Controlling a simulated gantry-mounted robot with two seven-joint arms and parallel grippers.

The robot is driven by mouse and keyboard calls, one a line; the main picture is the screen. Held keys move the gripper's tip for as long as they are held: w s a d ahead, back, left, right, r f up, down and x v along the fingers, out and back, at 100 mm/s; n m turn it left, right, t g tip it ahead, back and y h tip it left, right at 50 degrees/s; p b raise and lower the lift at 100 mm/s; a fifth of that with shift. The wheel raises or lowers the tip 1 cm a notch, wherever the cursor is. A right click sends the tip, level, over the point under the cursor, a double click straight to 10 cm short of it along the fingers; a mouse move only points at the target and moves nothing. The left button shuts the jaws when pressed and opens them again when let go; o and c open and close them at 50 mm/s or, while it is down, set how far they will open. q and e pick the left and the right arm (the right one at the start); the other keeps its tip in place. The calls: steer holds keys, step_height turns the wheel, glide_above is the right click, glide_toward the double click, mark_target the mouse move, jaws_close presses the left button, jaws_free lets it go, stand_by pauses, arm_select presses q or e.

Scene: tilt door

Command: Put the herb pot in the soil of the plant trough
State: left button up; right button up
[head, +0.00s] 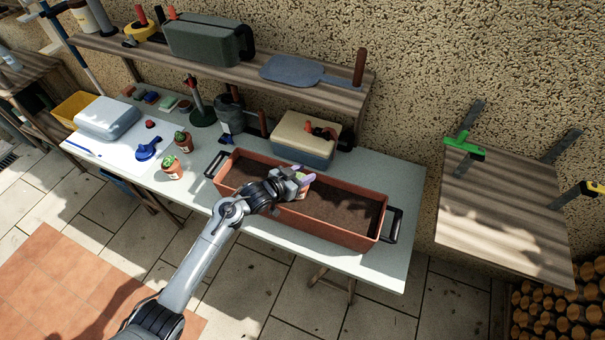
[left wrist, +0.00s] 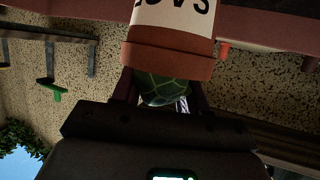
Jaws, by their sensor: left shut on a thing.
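The plant trough (head: 335,233) is a long terracotta-coloured box with black end handles, holding dark brown soil (head: 345,207). My left gripper (head: 298,182) is over the middle of the trough and shut on the herb pot. In the left wrist view the herb pot (left wrist: 172,45) is terracotta with a white label, its rim towards me and a green plant (left wrist: 160,90) between the fingers. In the head view the gripper hides most of the pot. I cannot tell whether its base touches the soil. My right gripper is not in view.
Two potted cacti (head: 172,170) stand left of the trough, near a blue tool (head: 148,149). A cream-topped box (head: 305,138) and a dark grey jug (head: 229,113) stand behind it. A wooden shelf (head: 215,65) runs above the bench's back.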

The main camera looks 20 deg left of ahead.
arm_select(q)
steer(key=o, duration=1.1)
steer(key=shift+f, duration=0.1)
steer(key=shift+o, duration=0.2)
steer(key=p+v, duration=0.1)
steer(key=v, duration=1.1)
steer(key=s+f+n+g+y, duration=0.1)
steer(key=s+g, duration=0.3)
steer(key=s, duration=1)
steer(key=s+f+n+g+y, duration=0.2)
steer(key=s+f+g+y, duration=0.1)
steer(key=s, duration=1.2)
steer(key=shift+s+d+g+y, duration=0.2)
steer(key=shift+d+g+y, duration=0.15)
steer(key=shift+g+y, duration=0.5)
